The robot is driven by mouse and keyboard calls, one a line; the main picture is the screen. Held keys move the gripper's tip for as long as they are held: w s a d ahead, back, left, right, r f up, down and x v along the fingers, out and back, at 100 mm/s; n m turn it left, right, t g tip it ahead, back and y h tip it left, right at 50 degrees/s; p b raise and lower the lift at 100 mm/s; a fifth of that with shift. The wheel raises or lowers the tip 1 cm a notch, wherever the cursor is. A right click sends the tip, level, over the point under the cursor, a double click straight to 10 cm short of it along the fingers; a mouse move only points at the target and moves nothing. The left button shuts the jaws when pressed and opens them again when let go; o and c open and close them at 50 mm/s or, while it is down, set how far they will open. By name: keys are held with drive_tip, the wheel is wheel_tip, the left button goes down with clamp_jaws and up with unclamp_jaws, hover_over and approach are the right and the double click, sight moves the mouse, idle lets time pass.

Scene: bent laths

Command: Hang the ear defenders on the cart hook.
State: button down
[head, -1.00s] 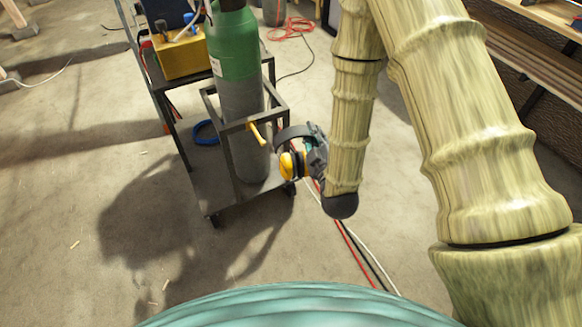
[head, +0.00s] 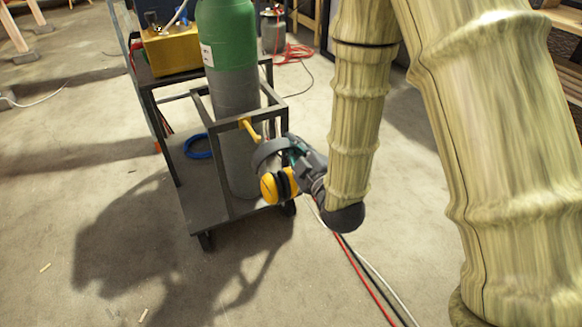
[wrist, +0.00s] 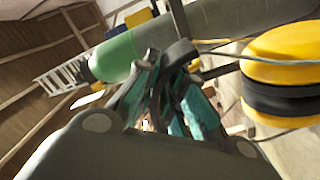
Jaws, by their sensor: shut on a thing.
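The ear defenders have yellow-and-black cups (head: 277,186) and a dark headband (head: 265,152). My gripper (head: 292,152) is shut on the headband and holds them in the air beside the cart, cups hanging below. The yellow cart hook (head: 249,130) sticks out from the cart's upper rail towards me. In the head view its tip appears just above and left of the headband; I cannot tell the gap in depth. In the wrist view a yellow cup (wrist: 285,50) fills the right side, and the headband (wrist: 180,52) runs between the teal-padded fingers.
The dark metal cart (head: 190,212) carries a green-topped gas cylinder (head: 228,40) close behind the hook. A yellow box (head: 172,52) sits on its upper shelf and a blue ring (head: 199,146) on the lower one. Red and white cables (head: 372,280) lie on the floor.

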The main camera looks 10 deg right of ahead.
drive_tip(key=shift+s+a+f+n+y+b, duration=0.2)
drive_tip(key=shift+f+b, duration=0.2)
drive_tip(key=shift+b, duration=0.2)
drive_tip(key=shift+s+a+f+n+y+b, duration=0.1)
drive_tip(key=shift+a+f+b, duration=0.1)
drive_tip(key=shift+f+b, duration=0.3)
drive_tip(key=shift+w+r, duration=0.15)
drive_tip(key=shift+r, duration=0.1)
drive_tip(key=shift+f+x, duration=0.2)
drive_tip(key=shift+x, duration=8.2)
drive_tip(key=shift+f+b, duration=1)
drive_tip(key=shift+f, duration=1.25)
drive_tip(key=shift+a, duration=0.1)
drive_tip(key=c, duration=1.4)
unclamp_jaws()
drive_tip(key=shift+c, duration=0.2)
